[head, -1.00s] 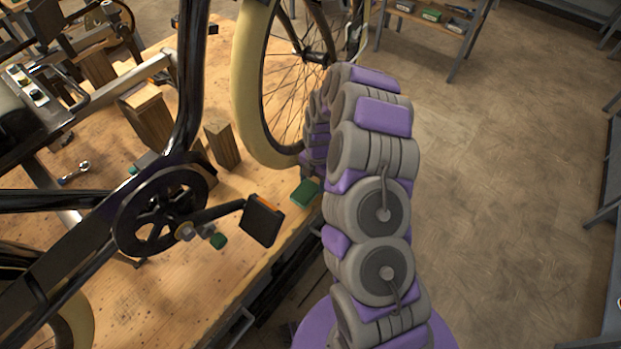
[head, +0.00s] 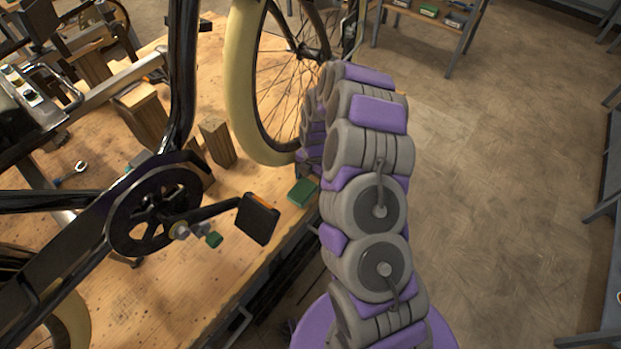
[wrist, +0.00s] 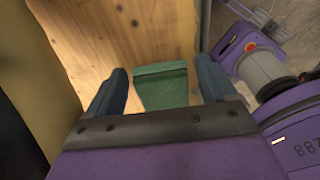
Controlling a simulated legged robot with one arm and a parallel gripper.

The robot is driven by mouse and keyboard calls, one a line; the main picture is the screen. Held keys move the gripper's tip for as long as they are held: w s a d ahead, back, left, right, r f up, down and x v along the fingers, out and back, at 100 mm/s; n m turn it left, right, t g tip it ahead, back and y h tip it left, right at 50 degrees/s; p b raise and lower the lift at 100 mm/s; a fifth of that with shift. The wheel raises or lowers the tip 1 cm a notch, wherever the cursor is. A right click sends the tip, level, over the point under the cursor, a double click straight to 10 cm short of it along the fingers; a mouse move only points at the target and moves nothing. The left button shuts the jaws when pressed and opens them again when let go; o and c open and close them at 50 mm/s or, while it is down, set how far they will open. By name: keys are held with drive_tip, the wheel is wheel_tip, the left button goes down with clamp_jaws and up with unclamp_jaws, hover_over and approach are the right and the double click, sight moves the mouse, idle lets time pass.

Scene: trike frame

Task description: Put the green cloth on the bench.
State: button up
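A small folded green cloth (head: 303,192) lies flat at the right edge of the wooden bench (head: 135,305), just left of my arm. In the wrist view the green cloth (wrist: 163,85) shows between my two fingers, on or just above the wood. My gripper (wrist: 162,68) is open, with a gap between each finger and the cloth. The near end of the cloth is hidden by the gripper's body. In the head view my gripper is hidden behind my arm.
A bicycle-like frame with a cream-tyred wheel (head: 243,90) stands on the bench. Its pedal (head: 257,218) sticks out near the cloth. A wooden block (head: 217,141) stands beyond. A shelf (head: 430,18) is at the back. The floor on the right is clear.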

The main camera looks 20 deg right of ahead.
drive_tip(key=shift+o, duration=1)
drive_tip(key=shift+a, duration=0.3)
drive_tip(key=shift+r, duration=0.1)
drive_tip(key=shift+d+r, duration=0.1)
drive_tip(key=shift+r, duration=0.2)
wheel_tip(320, 180, up, 16)
drive_tip(key=w+d+r+p, duration=0.1)
drive_tip(key=w+d+p, duration=0.1)
drive_tip(key=p, duration=0.2)
drive_tip(key=s+a+r+m, duration=0.4)
drive_tip(key=s+a+r, duration=0.1)
drive_tip(key=s+r, duration=0.25)
drive_tip(key=s+r+m, duration=0.3)
drive_tip(key=s+m, duration=0.4)
drive_tip(key=s, duration=0.3)
drive_tip(key=s+r+m, duration=0.3)
drive_tip(key=s+m, duration=0.4)
drive_tip(key=s, duration=0.4)
drive_tip(key=s+r+m+h, duration=0.1)
drive_tip(key=s+r+m, duration=0.2)
drive_tip(key=s+m, duration=0.4)
drive_tip(key=s, duration=0.3)
drive_tip(key=shift+s+a+g, duration=0.15)
drive_tip(key=shift+a+g, duration=0.15)
drive_tip(key=shift+g, duration=0.1)
